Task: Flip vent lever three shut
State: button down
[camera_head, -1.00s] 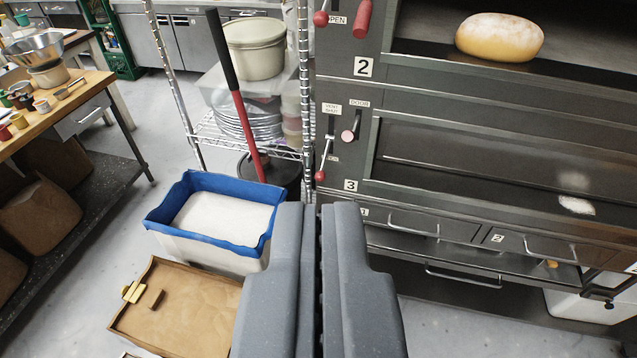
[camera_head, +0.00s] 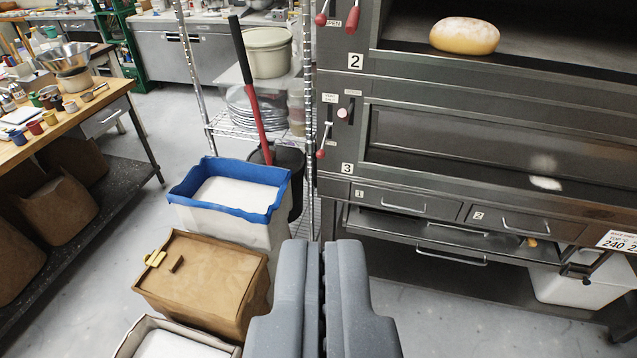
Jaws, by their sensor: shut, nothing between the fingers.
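Vent lever three (camera_head: 321,153) is a thin rod with a red ball knob at its lower end. It sits on the left edge of the oven front, above the plate marked 3 (camera_head: 347,168), and its knob hangs down. A small label is above it, too small to read surely. A pink door knob (camera_head: 342,113) is to its upper right. My gripper (camera_head: 319,246) is shut and empty at the bottom middle of the view, below the lever in the picture and apart from it.
Deck two above holds a loaf (camera_head: 465,36). Left of the oven stand a wire rack (camera_head: 228,128), a red-handled tool (camera_head: 254,110), a blue-lined bin (camera_head: 226,209) and a brown box (camera_head: 203,285). Drawers (camera_head: 403,200) lie under deck three.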

aim_at(320, 154)
jog(key=z, duration=0.3)
jog(key=i, duration=1.15)
jog(key=u, duration=0.4)
